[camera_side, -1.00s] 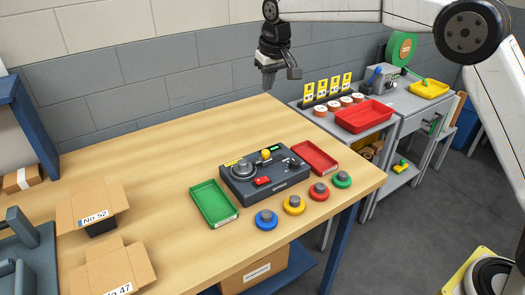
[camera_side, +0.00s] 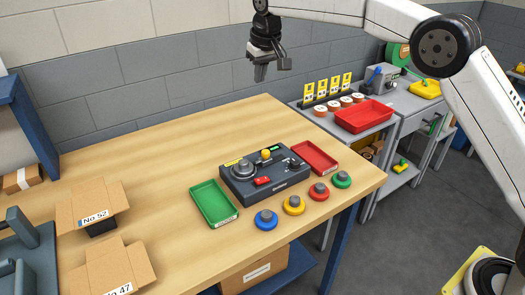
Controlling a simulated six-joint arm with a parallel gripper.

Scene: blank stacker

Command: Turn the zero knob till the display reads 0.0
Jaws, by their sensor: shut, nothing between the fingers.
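A dark grey device (camera_side: 268,188) sits on the wooden table. It carries a round grey dial (camera_side: 243,170) on its left, a yellow ball (camera_side: 266,154) near its back, a red part (camera_side: 263,181) in front and a small knob-like part (camera_side: 291,162) on its right. A small green display (camera_side: 278,148) is at its back edge; its digits are too small to read. I cannot tell for sure which part is the zero knob. My gripper (camera_side: 260,76) is shut and empty, high above the back of the table, well clear of the device.
A green tray (camera_side: 230,219) lies left of the device and a red tray (camera_side: 331,169) right of it. Several coloured round pieces with grey knobs (camera_side: 294,205) stand in front. Open cardboard boxes (camera_side: 122,203) are at the left. The table's back middle is clear.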

